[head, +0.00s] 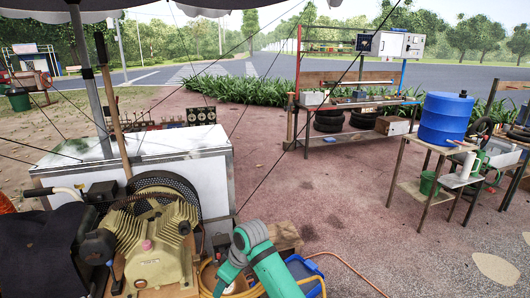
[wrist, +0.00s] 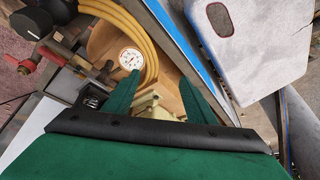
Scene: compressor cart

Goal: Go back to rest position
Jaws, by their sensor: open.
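My gripper (wrist: 159,77) shows in the wrist view as two green fingers with a clear gap between them. It is open, and I see nothing held between the fingers. A white round pressure gauge (wrist: 130,58) is close to the left fingertip; I cannot tell whether they touch. In the head view my teal arm reaches down at the bottom centre, to the right of the tan compressor (head: 150,245). I cannot make out the fingertips there.
A yellow hose (wrist: 140,20) is coiled beyond the fingers, and a red-handled valve (wrist: 28,66) is at left. A white freezer-like box (head: 150,165) stands behind the compressor. A blue barrel (head: 445,118) stands on a table at right. Paving between them is open.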

